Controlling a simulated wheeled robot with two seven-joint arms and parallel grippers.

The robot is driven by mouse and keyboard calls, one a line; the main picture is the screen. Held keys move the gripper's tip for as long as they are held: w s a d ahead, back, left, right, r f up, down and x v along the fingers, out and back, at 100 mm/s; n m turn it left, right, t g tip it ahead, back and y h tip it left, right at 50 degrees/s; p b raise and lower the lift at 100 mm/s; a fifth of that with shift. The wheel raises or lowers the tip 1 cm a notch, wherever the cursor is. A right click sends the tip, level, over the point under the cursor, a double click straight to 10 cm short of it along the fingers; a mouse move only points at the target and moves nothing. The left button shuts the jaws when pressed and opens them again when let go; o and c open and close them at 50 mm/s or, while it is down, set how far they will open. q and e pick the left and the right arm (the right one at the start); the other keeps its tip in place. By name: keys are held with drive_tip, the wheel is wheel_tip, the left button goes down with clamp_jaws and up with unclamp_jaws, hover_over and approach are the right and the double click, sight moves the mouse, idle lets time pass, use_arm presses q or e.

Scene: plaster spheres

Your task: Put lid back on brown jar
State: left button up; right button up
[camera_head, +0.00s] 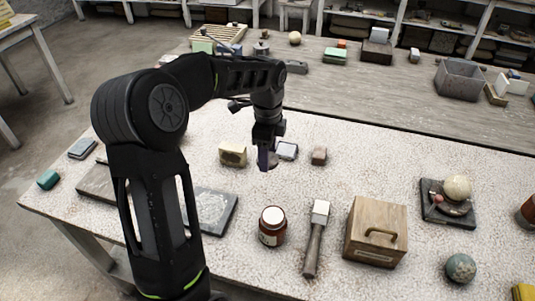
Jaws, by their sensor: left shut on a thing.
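A brown jar (272,228) with a pale label stands upright near the front middle of the speckled table. Its top looks round and white; I cannot tell whether that is a cover or what is inside. My left gripper (267,160) is behind the jar, above the table and apart from the jar. It points down and is shut on a small dull brownish thing, probably the lid, mostly hidden by the fingers. My right gripper is not in view.
A mallet (317,238) lies right of the jar, beside a wooden box (376,232) with a handle. Small blocks, including a yellowish one (232,155), lie near my gripper. A dark tray (436,211) holds a pale sphere (457,188). A greenish sphere (460,268) sits at front right.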

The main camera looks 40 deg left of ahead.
use_arm(q)
drive_tip(key=w+d+f+n, duration=0.1)
drive_tip(key=w+d+n, duration=0.1)
drive_tip(key=d+n, duration=0.5)
drive_tip(key=w+d+f+n, duration=0.1)
drive_tip(key=d+n, duration=0.6)
drive_tip(key=d, duration=0.3)
drive_tip(key=shift+w+d+f, duration=0.15)
drive_tip(key=shift+w+f, duration=0.05)
drive_tip(key=shift+w, duration=0.15)
